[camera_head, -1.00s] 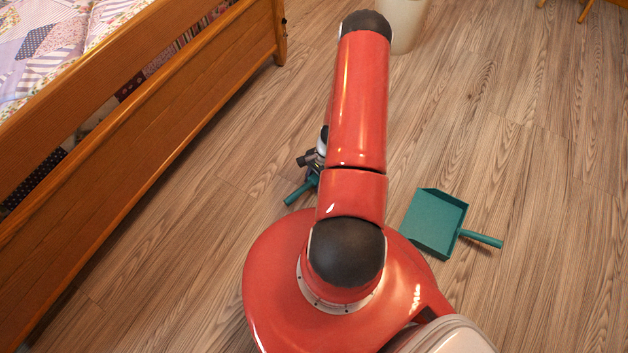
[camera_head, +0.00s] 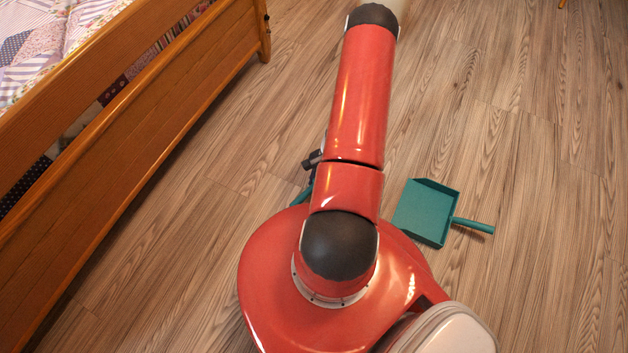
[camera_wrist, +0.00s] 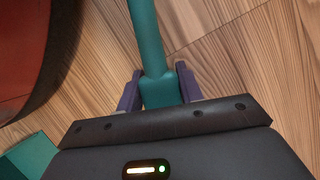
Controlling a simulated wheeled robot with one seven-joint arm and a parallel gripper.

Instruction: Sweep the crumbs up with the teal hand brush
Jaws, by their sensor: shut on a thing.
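The teal hand brush (camera_wrist: 150,45) is in my gripper (camera_wrist: 160,92). In the wrist view its handle runs up between the two purple fingers, which are shut on it. In the head view only a small teal piece of the brush (camera_head: 303,196) shows beside my arm, and my arm hides most of the gripper. A teal dustpan (camera_head: 426,211) lies on the floor to the right of my base, its handle pointing right. A teal surface also shows at the lower left of the wrist view. I can make out no crumbs in either view.
A wooden bed frame (camera_head: 130,125) with a patchwork quilt (camera_head: 60,40) stands along the left. A pale object is partly hidden behind my arm at the top. The wood floor (camera_head: 520,180) is clear on the right.

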